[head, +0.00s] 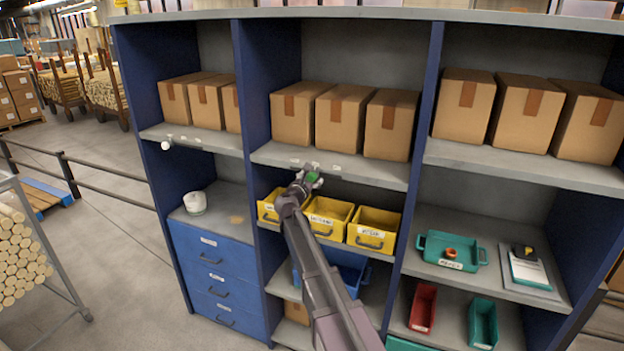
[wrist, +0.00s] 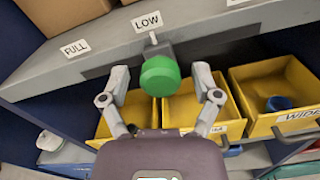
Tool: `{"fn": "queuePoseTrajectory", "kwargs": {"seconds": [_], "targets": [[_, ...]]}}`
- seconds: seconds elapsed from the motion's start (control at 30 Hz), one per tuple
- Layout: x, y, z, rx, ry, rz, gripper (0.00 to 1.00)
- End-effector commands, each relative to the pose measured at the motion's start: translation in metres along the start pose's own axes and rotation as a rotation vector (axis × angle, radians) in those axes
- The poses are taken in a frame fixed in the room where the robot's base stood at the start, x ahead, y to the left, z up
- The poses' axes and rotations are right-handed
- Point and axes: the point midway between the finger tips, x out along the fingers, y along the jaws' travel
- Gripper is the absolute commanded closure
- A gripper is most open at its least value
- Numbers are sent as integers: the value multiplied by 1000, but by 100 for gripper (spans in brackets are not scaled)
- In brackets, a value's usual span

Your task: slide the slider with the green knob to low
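The slider's green knob (wrist: 160,76) sits at the front edge of a grey shelf in the wrist view, just below the LOW label (wrist: 147,21). A small white pointer (wrist: 153,38) above the knob stands right under that label. The FULL label (wrist: 75,48) is further left on the same edge. My gripper (wrist: 161,80) is open, with one finger on each side of the knob and a visible gap on both sides. In the head view, the green knob (head: 313,177) shows at the end of my gripper (head: 305,182), partly covered by it.
Yellow bins (head: 327,216) stand on the shelf just below the knob. Cardboard boxes (head: 340,118) stand on the shelf above it. A blue upright (head: 418,125) is to the right. A teal tray (head: 480,262) sits at lower right. The floor at left is partly open.

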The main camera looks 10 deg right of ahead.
Motion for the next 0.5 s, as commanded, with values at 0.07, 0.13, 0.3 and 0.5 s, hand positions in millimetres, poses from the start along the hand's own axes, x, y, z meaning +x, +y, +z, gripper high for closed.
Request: {"fn": "queuePoseTrajectory", "kwargs": {"seconds": [0.07, 0.13, 0.3, 0.5], "targets": [[0, 0, 0, 0, 0, 0, 19], [0, 0, 0, 0, 0, 0, 19], [-4, 0, 0, 1, 1, 1, 19], [-18, -1, 0, 1, 1, 2, 19]]}}
